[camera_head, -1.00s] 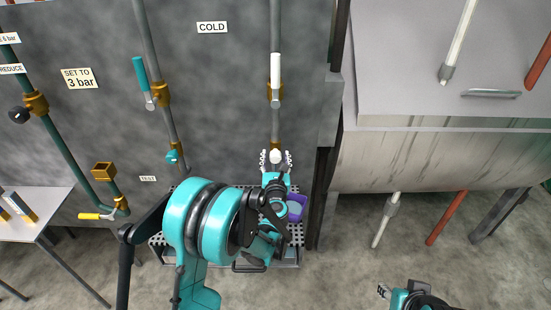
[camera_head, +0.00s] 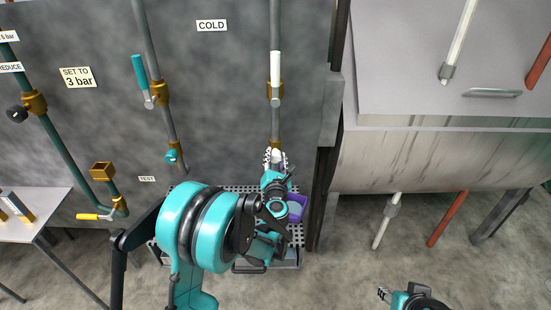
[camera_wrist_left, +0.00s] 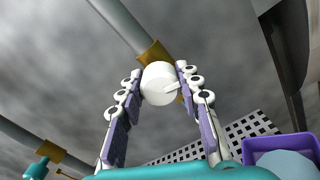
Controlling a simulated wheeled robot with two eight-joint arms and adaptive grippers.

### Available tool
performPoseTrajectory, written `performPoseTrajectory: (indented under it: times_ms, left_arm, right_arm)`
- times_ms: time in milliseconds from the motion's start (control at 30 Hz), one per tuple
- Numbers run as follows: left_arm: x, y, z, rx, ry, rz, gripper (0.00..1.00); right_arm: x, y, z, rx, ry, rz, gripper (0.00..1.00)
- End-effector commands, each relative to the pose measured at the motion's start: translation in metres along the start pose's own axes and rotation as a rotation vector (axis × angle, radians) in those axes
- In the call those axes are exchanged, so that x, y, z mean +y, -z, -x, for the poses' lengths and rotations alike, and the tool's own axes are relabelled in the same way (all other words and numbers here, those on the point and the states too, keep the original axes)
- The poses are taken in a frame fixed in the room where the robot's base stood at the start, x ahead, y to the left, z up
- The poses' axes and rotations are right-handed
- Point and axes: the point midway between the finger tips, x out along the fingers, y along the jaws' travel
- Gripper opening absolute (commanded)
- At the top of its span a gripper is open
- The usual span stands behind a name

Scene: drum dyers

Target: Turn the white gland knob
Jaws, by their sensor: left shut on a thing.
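The white gland knob (camera_wrist_left: 159,84) is round with a small raised pointer, at the lower end of a grey pipe with a brass fitting. In the head view the knob (camera_head: 275,154) is partly hidden by my gripper. My left gripper (camera_wrist_left: 159,78) is shut on the knob, one finger on each side. In the head view my left gripper (camera_head: 275,158) reaches up to the knob from below. My right gripper (camera_head: 384,293) is at the bottom edge, well away from the knob; its finger opening is too small to judge.
A perforated shelf (camera_head: 236,188) with a purple container (camera_head: 297,206) is below the knob. A white-handled valve (camera_head: 275,75) is above it on the same pipe. A teal knob (camera_head: 172,157) is on the pipe to the left. A dark post stands close on the right.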

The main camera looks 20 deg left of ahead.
Motion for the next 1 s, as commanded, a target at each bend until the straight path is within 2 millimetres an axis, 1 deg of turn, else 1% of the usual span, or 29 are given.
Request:
performPoseTrajectory:
  times_ms: [100, 133, 200, 467, 567, 667, 1000]
  left_arm:
    - [0.000, 0.000, 0.000, 0.000, 0.000, 0.002, 0.05]
    - [0.000, 0.000, 0.000, 0.000, 0.000, 0.002, 0.42]
    - [0.000, 0.000, 0.000, 0.000, 0.000, 0.002, 0.56]
    - [0.000, 0.000, 0.000, 0.000, 0.000, 0.003, 0.56]
    - [0.000, 0.000, 0.004, 0.000, 0.001, 0.003, 0.56]
    - [-0.001, -0.001, 0.018, 0.000, 0.001, 0.003, 0.56]
    - [-0.001, 0.000, 0.090, -0.001, 0.002, 0.003, 0.56]
  right_arm:
    - [0.000, 0.000, 0.000, 0.000, 0.000, 0.000, 0.40]
    - [0.000, 0.000, 0.000, 0.000, 0.000, 0.000, 0.40]
    - [0.000, 0.000, 0.000, 0.000, 0.000, 0.000, 0.40]
    - [0.000, 0.000, 0.000, 0.000, 0.000, 0.000, 0.40]
    - [0.000, 0.000, 0.000, 0.000, 0.000, 0.000, 0.40]
    - [0.000, 0.000, 0.000, 0.000, 0.000, 0.000, 0.40]
    - [0.000, 0.000, 0.000, 0.000, 0.000, 0.000, 0.40]
